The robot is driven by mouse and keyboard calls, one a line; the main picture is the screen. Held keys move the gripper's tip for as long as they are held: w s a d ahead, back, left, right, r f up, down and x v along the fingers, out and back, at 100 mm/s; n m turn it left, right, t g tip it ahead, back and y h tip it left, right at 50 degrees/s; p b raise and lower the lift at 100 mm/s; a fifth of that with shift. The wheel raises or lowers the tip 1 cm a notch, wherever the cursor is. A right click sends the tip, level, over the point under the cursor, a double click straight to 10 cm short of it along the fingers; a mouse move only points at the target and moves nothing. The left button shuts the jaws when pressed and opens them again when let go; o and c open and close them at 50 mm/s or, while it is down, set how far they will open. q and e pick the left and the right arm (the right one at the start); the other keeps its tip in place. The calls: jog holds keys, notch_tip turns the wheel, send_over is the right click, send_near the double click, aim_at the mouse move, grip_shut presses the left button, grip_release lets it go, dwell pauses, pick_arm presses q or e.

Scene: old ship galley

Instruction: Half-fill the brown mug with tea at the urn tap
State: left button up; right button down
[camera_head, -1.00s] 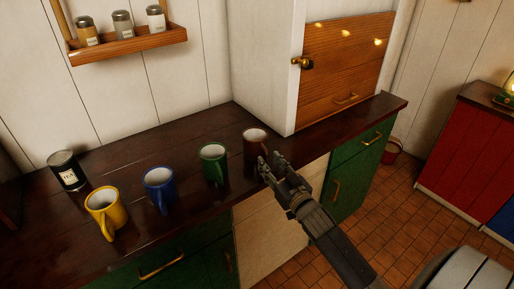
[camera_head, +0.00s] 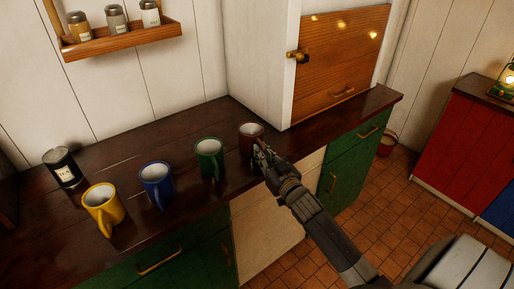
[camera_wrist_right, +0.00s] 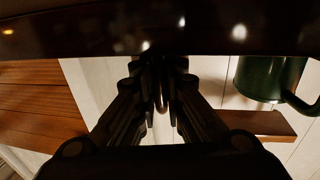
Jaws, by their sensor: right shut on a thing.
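The brown mug (camera_head: 251,130) stands upright on the dark wooden counter, at the right end of a row of mugs. My right gripper (camera_head: 263,157) is at its near side, shut on it, probably by the handle; the fingers cover the grip. In the right wrist view, which is upside down, my right gripper (camera_wrist_right: 162,78) has its fingertips close together, and the mug cannot be made out clearly there. The mug's inside looks pale, and I cannot tell any contents. No urn or tap shows. My left gripper is not in view.
A green mug (camera_head: 209,158) stands left of the brown one and also shows in the wrist view (camera_wrist_right: 268,76). Beyond it are a blue mug (camera_head: 156,183), a yellow mug (camera_head: 103,207) and a black tin (camera_head: 63,167). A white cabinet (camera_head: 258,60) rises behind the brown mug.

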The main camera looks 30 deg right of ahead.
aim_at(264, 145)
jog(key=shift+r, duration=0.1)
notch_tip(264, 145, up, 4)
jog(key=shift+f, duration=0.1)
jog(key=s+r+b, duration=0.1)
jog(key=s+b, duration=0.1)
jog(key=s, duration=1.4)
jog(key=shift+d, duration=0.35)
